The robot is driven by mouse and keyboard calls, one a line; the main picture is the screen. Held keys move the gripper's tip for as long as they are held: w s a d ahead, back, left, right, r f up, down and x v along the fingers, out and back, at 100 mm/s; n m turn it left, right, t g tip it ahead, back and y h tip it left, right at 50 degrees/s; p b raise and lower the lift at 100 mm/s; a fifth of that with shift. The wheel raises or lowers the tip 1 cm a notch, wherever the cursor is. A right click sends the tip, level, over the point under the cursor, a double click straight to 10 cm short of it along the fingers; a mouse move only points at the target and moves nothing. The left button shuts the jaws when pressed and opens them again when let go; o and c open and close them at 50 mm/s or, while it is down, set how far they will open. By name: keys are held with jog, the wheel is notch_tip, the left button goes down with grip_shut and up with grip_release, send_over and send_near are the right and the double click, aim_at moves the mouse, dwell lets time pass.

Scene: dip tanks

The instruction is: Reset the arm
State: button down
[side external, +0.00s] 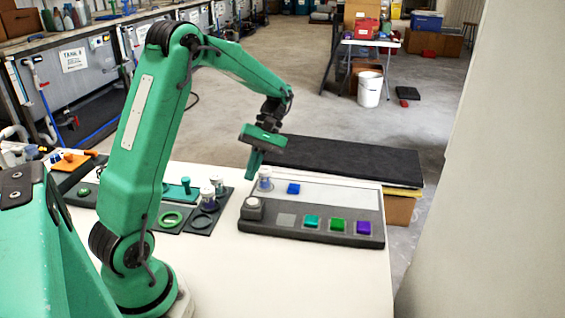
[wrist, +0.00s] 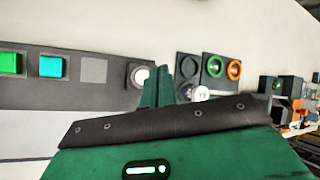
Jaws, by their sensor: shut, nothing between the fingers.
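My gripper (side external: 253,172) points down above the left end of the button panel (side external: 310,230), beside a small clear jar (side external: 265,183). Its green fingers are together and empty. In the wrist view the fingers of my gripper (wrist: 158,85) show side by side, close to the panel's round white knob (wrist: 141,77). My arm is bent forward over the white table. In the side view I cannot tell whether the fingertips touch the panel or the jar.
The panel bears teal (side external: 312,222), green (side external: 337,225) and purple (side external: 363,228) squares, and a blue block (side external: 293,188) on its pale strip. Dark pads with a green ring (side external: 171,219) and lidded jars (side external: 208,198) lie left. The table front (side external: 300,285) is clear.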

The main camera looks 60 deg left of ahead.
jog(key=s+d+r+m+t+y, duration=0.2)
jog(key=s+d+r+m+t, duration=0.8)
jog(key=d+m+t, duration=0.2)
jog(key=shift+s+d+r+m+y, duration=0.2)
jog(key=shift+d+m+y, duration=0.2)
jog(key=shift+d+m, duration=0.45)
jog(key=shift+a, duration=0.15)
dwell(1.0)
